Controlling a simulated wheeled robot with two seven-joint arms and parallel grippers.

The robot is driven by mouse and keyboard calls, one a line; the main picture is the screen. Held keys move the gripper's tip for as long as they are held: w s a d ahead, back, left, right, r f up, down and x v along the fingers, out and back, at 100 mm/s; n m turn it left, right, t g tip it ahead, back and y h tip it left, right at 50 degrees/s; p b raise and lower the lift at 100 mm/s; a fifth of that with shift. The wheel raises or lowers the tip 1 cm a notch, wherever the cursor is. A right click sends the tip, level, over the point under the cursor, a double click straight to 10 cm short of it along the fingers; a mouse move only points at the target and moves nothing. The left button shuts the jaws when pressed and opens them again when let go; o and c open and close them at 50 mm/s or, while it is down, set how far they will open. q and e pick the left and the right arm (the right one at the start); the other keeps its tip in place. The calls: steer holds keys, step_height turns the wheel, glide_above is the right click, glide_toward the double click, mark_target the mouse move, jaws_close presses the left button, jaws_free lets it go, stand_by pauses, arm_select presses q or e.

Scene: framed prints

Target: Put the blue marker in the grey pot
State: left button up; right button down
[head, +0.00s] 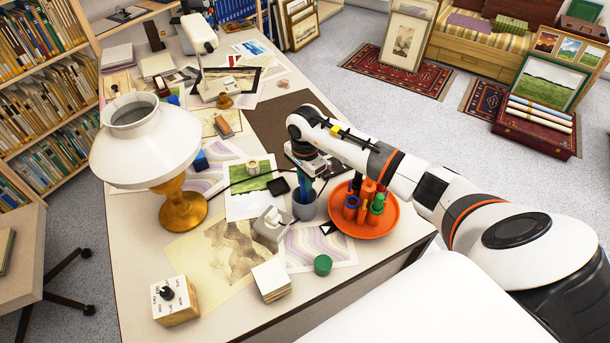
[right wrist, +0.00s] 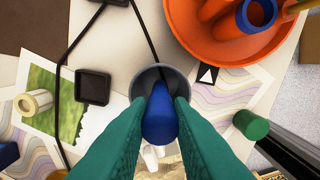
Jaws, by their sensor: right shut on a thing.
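The blue marker (right wrist: 160,116) is held between the green fingers of my right gripper (right wrist: 160,108). In the head view my right gripper (head: 304,178) points down over the grey pot (head: 304,210), which stands on the table left of the orange dish. In the right wrist view the pot's rim (right wrist: 138,82) shows around the far end of the marker. The marker's end lines up with the pot's mouth. I cannot tell how far it reaches inside, as the fingers hide part of it. My left gripper is not in view.
The orange dish (head: 346,226) with several coloured cylinders is close on the pot's right. A grey tape dispenser (head: 270,225) is in front left, a green cylinder (head: 323,265) in front. A black cable runs past the pot. A white-shaded lamp (head: 150,150) stands left.

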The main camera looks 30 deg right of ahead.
steer(key=shift+f, duration=0.7)
steer(key=c, duration=1.2)
jaws_free()
steer(key=shift+b, duration=0.55)
